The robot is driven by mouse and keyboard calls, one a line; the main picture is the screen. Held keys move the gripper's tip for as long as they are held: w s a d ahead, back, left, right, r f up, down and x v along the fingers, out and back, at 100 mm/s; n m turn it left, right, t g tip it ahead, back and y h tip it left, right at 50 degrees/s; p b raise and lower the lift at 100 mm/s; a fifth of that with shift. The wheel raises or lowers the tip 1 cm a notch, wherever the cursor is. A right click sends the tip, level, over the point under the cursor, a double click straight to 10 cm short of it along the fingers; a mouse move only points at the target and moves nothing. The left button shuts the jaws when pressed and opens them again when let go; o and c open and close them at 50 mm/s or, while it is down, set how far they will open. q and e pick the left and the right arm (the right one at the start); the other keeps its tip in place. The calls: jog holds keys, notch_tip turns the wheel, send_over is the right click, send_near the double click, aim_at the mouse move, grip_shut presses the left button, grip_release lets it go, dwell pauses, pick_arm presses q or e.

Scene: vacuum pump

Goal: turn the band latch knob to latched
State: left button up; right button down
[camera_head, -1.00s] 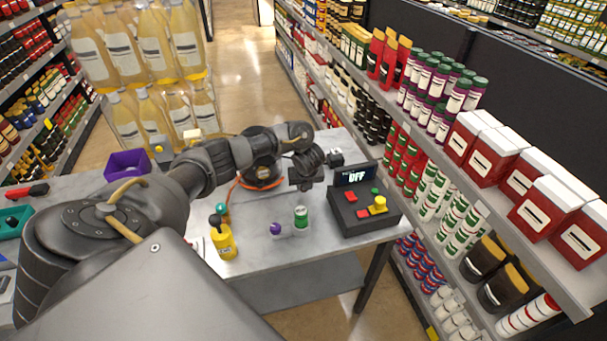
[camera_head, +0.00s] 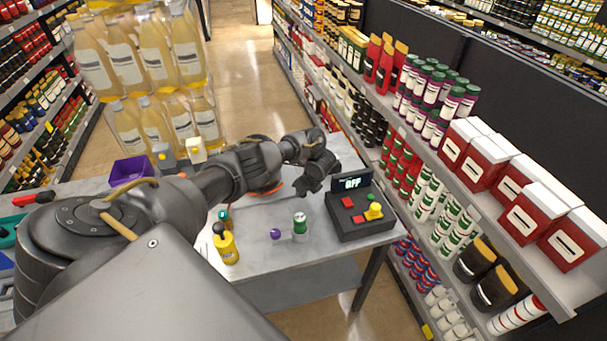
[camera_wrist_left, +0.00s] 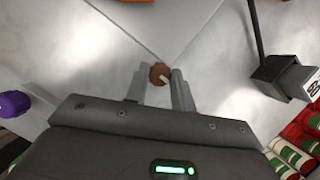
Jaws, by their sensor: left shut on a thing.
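The knob (camera_wrist_left: 160,73) is a small round brown piece with a pale mark on top, in the left wrist view. My left gripper (camera_wrist_left: 159,78) has its two fingertips on either side of it and is shut on it. In the head view my left gripper (camera_head: 311,187) is low over the table, left of the control box, and the knob cannot be made out there. The pale mark on the knob points down and right in the wrist view. My right gripper is not in view.
A dark control box (camera_head: 358,222) with red buttons, a yellow knob and a display reading "OFF" (camera_head: 352,183) stands close right of my gripper. Shelves line the right.

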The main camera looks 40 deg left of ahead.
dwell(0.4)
pick_arm(q)
jog(key=o, duration=1)
